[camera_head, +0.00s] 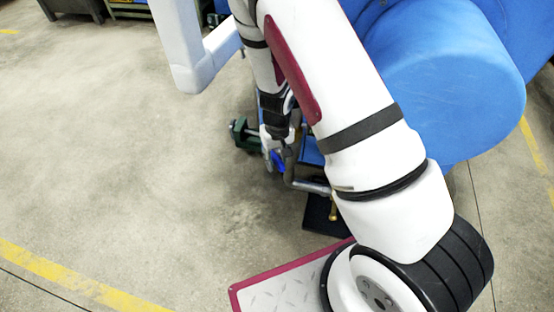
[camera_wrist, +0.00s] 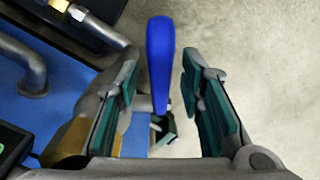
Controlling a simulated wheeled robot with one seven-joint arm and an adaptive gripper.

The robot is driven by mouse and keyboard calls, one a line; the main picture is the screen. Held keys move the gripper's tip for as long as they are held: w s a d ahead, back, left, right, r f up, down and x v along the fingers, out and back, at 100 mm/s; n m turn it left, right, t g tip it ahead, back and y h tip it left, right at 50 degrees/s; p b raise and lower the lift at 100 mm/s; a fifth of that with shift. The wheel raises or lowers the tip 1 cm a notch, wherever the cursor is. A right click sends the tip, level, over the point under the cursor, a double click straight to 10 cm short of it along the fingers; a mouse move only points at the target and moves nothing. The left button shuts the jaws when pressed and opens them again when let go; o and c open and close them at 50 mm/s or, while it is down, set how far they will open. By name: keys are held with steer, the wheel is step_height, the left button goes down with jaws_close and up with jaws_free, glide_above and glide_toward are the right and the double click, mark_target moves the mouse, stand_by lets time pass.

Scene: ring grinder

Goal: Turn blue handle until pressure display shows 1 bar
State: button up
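The blue handle (camera_wrist: 160,60) stands out in the wrist view between the two fingers of my gripper (camera_wrist: 163,85). The fingers have green pads and are open, with a gap to the handle on each side. In the head view the handle (camera_head: 279,161) is a small blue patch beside my gripper (camera_head: 274,148), partly hidden by it. A dark device (camera_wrist: 14,150) with a bit of green on its face is cut off at the lower left of the wrist view. I cannot read any pressure value.
A grey pipe (camera_wrist: 30,65) and a brass fitting (camera_wrist: 65,8) lie left of the gripper, over a blue surface (camera_wrist: 45,112). A large blue cylinder (camera_head: 440,85) stands at the right in the head view. The concrete floor (camera_head: 120,130) on the left is clear.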

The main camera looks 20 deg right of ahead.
jaws_close()
steer(key=shift+w+r+p, duration=0.1)
steer(key=shift+r+p, duration=0.05)
steer(key=shift+p, duration=0.8)
jaws_free()
steer(key=shift+b, duration=0.6)
